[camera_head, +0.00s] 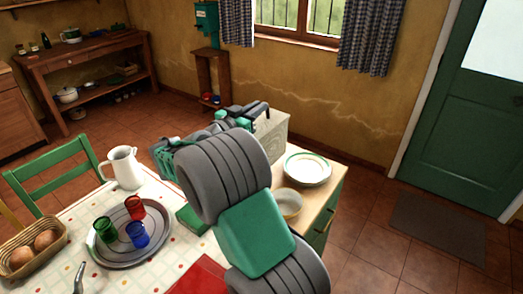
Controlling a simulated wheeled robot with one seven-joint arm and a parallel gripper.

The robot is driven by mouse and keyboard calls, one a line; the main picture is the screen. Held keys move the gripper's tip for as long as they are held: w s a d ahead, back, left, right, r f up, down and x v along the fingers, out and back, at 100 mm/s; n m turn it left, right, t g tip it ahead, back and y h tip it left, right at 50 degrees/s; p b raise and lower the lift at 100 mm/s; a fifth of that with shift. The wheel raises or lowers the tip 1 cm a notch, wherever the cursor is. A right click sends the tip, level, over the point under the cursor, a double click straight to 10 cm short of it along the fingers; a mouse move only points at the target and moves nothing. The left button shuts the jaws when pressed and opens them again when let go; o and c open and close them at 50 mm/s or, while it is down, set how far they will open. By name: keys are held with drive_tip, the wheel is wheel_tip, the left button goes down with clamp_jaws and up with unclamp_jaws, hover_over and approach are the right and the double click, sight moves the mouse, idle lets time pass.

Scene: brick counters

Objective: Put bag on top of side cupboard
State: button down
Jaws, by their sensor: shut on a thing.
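A pale, boxy bag (275,131) with a greyish print shows just beyond my arm, over the back end of the side cupboard. My gripper (257,114) is at the bag's upper left and is shut on it. My own arm hides part of the gripper and the bag's left side. I cannot tell whether the bag's bottom touches the cupboard. The side cupboard (326,176) has a light wooden top and a green front. A stack of plates (308,168) and a bowl (288,203) stand on its top.
The dining table (75,232) at left holds a white jug (122,168), a round tray (158,250) with coloured cups, and a basket (30,262). A green chair (52,176) stands behind it. Floor is clear right of the cupboard, towards a doormat (437,229).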

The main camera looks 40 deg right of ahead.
drive_tip(key=w+d+f+p, duration=0.3)
drive_tip(key=w+f+p, duration=0.2)
drive_tip(key=w+f, duration=0.7)
drive_tip(key=shift+w+f, duration=0.35)
drive_tip(key=shift+f, duration=0.05)
drive_tip(key=c, duration=1.5)
unclamp_jaws()
drive_tip(key=shift+p, duration=0.3)
drive_tip(key=shift+o, duration=0.2)
